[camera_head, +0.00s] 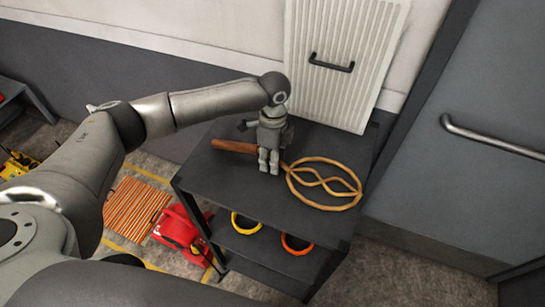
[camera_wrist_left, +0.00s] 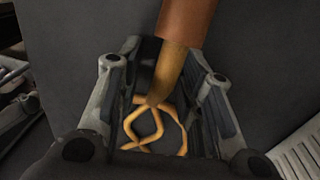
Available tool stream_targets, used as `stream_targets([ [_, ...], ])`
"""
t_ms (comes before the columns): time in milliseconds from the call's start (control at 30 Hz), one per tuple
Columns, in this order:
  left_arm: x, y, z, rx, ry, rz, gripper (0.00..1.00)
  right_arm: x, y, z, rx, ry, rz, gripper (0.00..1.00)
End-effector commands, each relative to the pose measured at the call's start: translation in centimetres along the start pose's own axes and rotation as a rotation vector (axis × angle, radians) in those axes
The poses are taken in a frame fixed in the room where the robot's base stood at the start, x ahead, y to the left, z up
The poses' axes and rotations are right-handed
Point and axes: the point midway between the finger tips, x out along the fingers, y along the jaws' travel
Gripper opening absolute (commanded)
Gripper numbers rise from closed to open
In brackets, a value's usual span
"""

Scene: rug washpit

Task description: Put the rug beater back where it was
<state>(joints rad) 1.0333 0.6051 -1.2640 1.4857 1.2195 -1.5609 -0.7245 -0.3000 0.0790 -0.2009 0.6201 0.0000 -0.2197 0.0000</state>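The rug beater lies on the dark top of a shelf unit (camera_head: 235,182). It has a brown handle (camera_head: 233,146) pointing left and a tan looped head (camera_head: 340,187) to the right. My left gripper (camera_head: 268,168) points down over the neck between handle and head, hiding part of it. In the left wrist view, the beater (camera_wrist_left: 172,70) runs between the spread fingers of the gripper (camera_wrist_left: 175,105), close to the left finger and with a gap at the right one. The gripper looks open. My right gripper is not in view.
A white ribbed panel (camera_head: 340,75) with a black handle stands behind the shelf top. The lower shelf holds a yellow ring (camera_head: 246,228) and an orange ring (camera_head: 297,249). A red machine (camera_head: 180,230) and an orange striped mat (camera_head: 135,209) are on the floor. A grey door (camera_head: 480,110) is at right.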

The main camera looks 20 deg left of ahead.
Motion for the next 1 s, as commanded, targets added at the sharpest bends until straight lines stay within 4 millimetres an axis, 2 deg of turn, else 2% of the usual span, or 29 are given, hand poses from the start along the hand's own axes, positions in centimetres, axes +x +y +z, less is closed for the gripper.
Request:
stream_targets([
  [267,-0.8,-0.1,0.0,0.000,0.000,-0.003,0.35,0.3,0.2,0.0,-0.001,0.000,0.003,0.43],
  [367,-2.1,-0.1,0.0,0.000,0.001,-0.003,0.35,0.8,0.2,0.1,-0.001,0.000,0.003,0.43],
  [700,-9.3,-0.1,-0.1,0.000,0.001,-0.005,0.35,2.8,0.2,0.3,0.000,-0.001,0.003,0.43],
  [833,-11.1,-0.1,0.0,0.000,0.001,-0.002,0.35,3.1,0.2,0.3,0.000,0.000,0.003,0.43],
  [1000,-12.2,0.0,0.0,0.000,0.000,0.000,0.35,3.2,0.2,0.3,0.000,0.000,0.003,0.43],
])
